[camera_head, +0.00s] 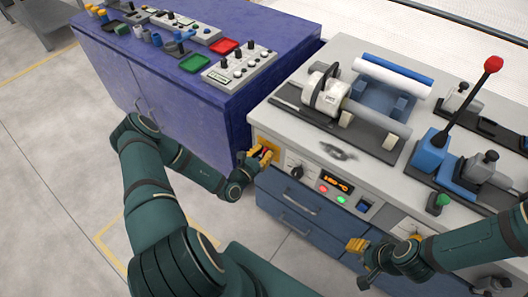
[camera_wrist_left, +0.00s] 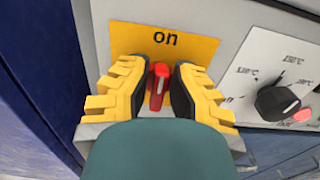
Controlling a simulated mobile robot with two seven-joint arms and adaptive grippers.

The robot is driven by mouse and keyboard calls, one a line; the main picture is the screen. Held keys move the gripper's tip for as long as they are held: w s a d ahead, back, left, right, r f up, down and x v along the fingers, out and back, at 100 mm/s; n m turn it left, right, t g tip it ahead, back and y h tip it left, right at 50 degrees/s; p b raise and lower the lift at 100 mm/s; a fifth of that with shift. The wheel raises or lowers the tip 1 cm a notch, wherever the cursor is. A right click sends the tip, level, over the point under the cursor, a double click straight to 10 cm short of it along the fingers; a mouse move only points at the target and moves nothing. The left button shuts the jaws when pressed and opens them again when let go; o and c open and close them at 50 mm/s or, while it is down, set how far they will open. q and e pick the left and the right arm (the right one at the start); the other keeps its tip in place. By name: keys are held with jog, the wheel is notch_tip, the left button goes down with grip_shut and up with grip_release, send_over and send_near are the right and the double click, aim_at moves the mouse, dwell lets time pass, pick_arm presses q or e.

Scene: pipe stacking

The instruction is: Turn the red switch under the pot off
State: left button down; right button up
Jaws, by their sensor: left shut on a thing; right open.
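The red switch (camera_wrist_left: 158,85) sits on a yellow plate (camera_wrist_left: 185,46) marked "on" in the left wrist view. Its handle stands roughly upright, its upper end toward the word. My left gripper (camera_wrist_left: 158,90) is shut on the switch, with one yellow finger on each side; my wrist hides the plate's lower part. In the head view my left gripper (camera_head: 262,156) is at the left end of the grey bench's front panel. My right gripper (camera_head: 357,246) is open and empty in front of the blue drawers. A white drum-shaped device (camera_head: 326,93), possibly the pot, stands on the bench above.
A black dial (camera_wrist_left: 283,101) is right of the switch. A lit orange display (camera_head: 336,181) and small buttons sit farther right. A blue cabinet (camera_head: 110,72) with trays and controls adjoins the bench. A red-knobbed lever (camera_head: 493,64) rises at right. The floor in front is clear.

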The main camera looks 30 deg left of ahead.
pick_arm(q)
jog(key=shift+w+r+n, duration=0.1)
jog(key=shift+r+n, duration=0.05)
jog(key=shift+n, duration=0.25)
jog(key=n+p, duration=0.1)
jog(key=n, duration=0.2)
jog(key=shift+a+p, duration=0.15)
jog(key=shift+p, duration=0.25)
jog(key=n, duration=0.2)
jog(key=shift+w+a+n+p, duration=0.1)
jog(key=shift+a+n+p, duration=0.05)
jog(key=shift+n+p, duration=0.2)
jog(key=n, duration=0.2)
jog(key=shift+a+f+n, duration=0.1)
jog(key=shift+f+n, duration=0.1)
jog(key=shift+n, duration=0.15)
jog(key=n, duration=0.8)
jog(key=shift+a+f, duration=0.15)
jog(key=shift+f, duration=0.25)
jog(key=shift+n, duration=0.4)
